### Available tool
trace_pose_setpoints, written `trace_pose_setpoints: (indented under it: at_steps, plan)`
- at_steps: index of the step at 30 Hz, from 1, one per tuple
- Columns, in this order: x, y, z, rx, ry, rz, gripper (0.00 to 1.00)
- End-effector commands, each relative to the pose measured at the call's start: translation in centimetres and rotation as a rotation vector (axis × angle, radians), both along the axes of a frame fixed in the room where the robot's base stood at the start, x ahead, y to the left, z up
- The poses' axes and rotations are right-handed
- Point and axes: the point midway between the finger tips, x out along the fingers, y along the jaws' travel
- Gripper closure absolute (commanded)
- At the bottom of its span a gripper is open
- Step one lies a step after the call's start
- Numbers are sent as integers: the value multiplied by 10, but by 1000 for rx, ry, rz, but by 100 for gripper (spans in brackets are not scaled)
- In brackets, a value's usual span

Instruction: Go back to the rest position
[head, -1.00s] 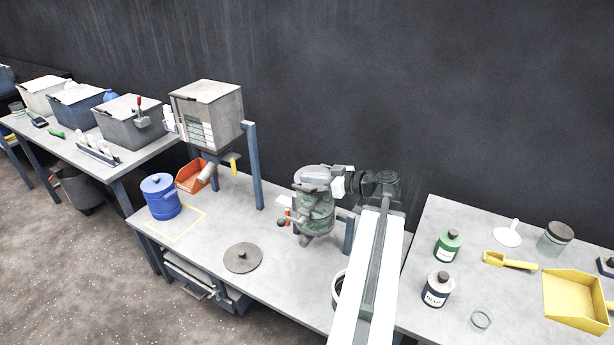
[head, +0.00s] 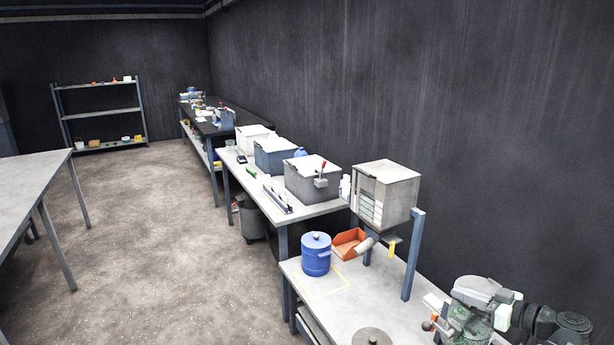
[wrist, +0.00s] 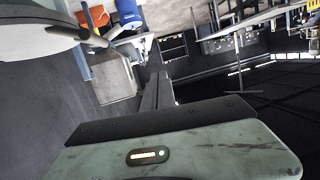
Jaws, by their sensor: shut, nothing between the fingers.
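My gripper shows in the wrist view (wrist: 158,88) as two dark fingers set together, with nothing between them. Its scuffed grey-green housing with a small lit strip fills the bottom of that view. How far the gripper is from the device is not clear, as the parts overlap there.
Grey bins (head: 312,180) stand on the bench behind. Open floor (head: 170,240) lies left; a dark wall lies right.

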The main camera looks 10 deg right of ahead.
Motion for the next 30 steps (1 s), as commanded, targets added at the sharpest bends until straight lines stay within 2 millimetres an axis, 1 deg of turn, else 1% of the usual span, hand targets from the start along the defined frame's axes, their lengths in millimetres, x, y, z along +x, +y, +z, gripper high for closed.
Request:
trace_pose_setpoints:
  at_steps: [1, 2, 3, 5, 6, 7, 8, 9, 11, 12, 15, 16, 18, 19, 21, 23, 24, 26, 30]
  plan:
    - [30, 39, 0, 0, 0, 84, 100]
    - [46, 62, -1, -2, 3, 132, 100]
    - [64, 93, -5, -10, 17, 194, 100]
    - [86, 141, -13, -34, 48, 288, 100]
    - [98, 174, -21, -53, 75, 351, 100]
    - [106, 198, -27, -67, 102, 396, 100]
    - [112, 223, -34, -79, 132, 439, 100]
    - [118, 255, -44, -95, 182, 494, 100]
    - [122, 302, -61, -123, 267, 566, 100]
    - [123, 331, -72, -141, 331, 605, 100]
    - [116, 389, -100, -198, 498, 665, 100]
    - [113, 403, -107, -215, 547, 672, 100]
    - [106, 430, -123, -259, 659, 671, 100]
    - [102, 439, -129, -280, 706, 663, 100]
    - [94, 455, -144, -332, 818, 623, 100]
    - [87, 463, -156, -379, 918, 556, 100]
    - [83, 463, -163, -408, 985, 491, 100]
    - [80, 454, -171, -437, 1070, 370, 100]
    - [78, 408, -180, -442, 1212, 39, 100]
